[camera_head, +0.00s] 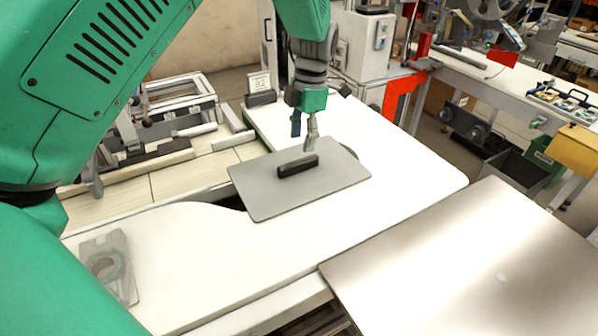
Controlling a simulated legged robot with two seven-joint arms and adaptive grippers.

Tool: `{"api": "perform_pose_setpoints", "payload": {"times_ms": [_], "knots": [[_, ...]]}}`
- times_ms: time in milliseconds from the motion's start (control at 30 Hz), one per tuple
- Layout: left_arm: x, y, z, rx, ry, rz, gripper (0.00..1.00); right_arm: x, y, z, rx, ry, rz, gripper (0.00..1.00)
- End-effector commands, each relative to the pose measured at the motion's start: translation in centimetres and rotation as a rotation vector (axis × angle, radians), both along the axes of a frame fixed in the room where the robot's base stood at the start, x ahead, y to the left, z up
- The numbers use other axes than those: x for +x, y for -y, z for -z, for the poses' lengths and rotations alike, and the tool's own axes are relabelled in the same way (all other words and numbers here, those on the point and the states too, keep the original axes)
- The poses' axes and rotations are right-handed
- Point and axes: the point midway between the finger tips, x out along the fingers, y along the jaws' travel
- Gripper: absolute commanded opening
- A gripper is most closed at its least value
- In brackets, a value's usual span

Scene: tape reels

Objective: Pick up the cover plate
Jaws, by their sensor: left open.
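The cover plate (260,193) is a flat grey plate with rounded corners and a dark bar handle (298,166) on top. It lies on the white worktop near the middle of the view. My left gripper (304,143) points down just above and behind the handle, with its fingers apart and nothing between them. From this angle I cannot tell whether a finger touches the handle. My right gripper is not in view.
A grey disc in a clear package (105,263) lies at the worktop's (200,270) left front. A bare metal table (480,270) stands at the right. Machine parts (170,110) and a small sign (260,86) stand at the back left.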

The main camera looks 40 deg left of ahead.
Motion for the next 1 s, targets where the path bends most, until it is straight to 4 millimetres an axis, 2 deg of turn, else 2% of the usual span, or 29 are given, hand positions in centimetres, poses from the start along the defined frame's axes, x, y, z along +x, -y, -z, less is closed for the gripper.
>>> {"api": "perform_pose_setpoints", "payload": {"times_ms": [100,367,600,900,933,1000], "knots": [[-0.2,0.0,1.7,0.000,-0.001,0.000,0.41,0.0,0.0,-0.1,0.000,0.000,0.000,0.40],[-0.3,-0.3,3.7,0.000,-0.001,0.000,0.41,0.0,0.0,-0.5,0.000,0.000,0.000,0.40],[-0.2,-0.9,7.0,0.000,0.001,0.000,0.41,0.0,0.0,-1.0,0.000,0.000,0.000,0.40],[-0.3,-1.0,7.6,0.000,0.004,-0.001,0.41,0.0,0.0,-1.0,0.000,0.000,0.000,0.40],[-0.3,-1.0,7.6,0.000,0.004,-0.001,0.34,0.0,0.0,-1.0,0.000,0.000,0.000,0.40],[-0.3,-1.0,7.6,0.001,0.003,0.000,0.10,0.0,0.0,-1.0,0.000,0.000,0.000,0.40]]}}
